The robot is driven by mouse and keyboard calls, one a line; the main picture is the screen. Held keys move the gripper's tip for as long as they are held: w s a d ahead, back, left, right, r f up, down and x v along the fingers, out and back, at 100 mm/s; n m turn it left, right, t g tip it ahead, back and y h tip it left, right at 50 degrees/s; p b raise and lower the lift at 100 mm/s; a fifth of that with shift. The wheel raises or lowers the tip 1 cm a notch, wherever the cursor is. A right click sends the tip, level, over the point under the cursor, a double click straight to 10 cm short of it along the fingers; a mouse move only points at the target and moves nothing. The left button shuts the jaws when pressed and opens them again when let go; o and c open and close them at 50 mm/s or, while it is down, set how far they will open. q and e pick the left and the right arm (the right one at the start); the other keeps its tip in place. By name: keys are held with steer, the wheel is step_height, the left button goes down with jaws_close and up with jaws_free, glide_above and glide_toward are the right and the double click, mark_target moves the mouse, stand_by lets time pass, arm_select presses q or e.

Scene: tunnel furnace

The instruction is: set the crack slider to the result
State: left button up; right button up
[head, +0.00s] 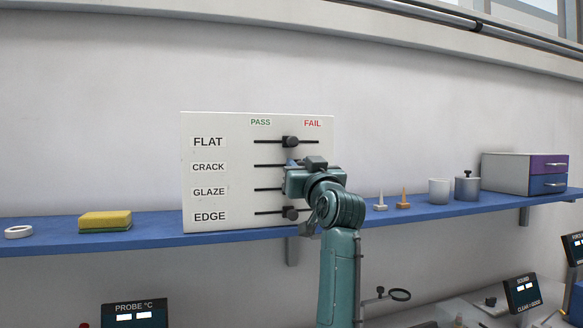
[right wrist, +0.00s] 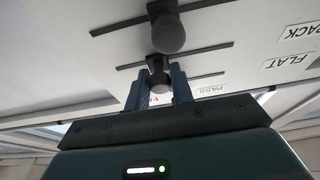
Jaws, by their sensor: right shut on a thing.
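The white panel (head: 232,155) stands on the blue shelf, with rows FLAT, CRACK, GLAZE and EDGE under PASS at left and FAIL at right. The crack slider's track (head: 268,166) shows left of my right gripper (head: 293,163); its knob is hidden in the head view. In the right wrist view, upside down, my gripper (right wrist: 158,90) is shut on the crack knob (right wrist: 156,64), which sits between the track's middle and its FAIL end. The flat knob (head: 290,142) and edge knob (head: 290,212) are near or slightly right of centre. My left gripper is out of view.
The blue shelf (head: 155,236) also holds a sponge (head: 105,221), a white ring (head: 18,232), small cones (head: 380,201), a white cup (head: 439,191), a grey canister (head: 467,188) and a drawer box (head: 510,172). A probe display (head: 134,313) and sound display (head: 522,293) stand below.

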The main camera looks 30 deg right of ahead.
steer(key=shift+s+d, duration=0.25)
steer(key=shift+d, duration=0.8)
steer(key=shift+s+d, duration=0.25)
steer(key=shift+d, duration=0.75)
steer(key=o, duration=1.6)
steer(key=shift+a, duration=0.1)
steer(key=b+v, duration=0.2)
steer(key=v, duration=0.5)
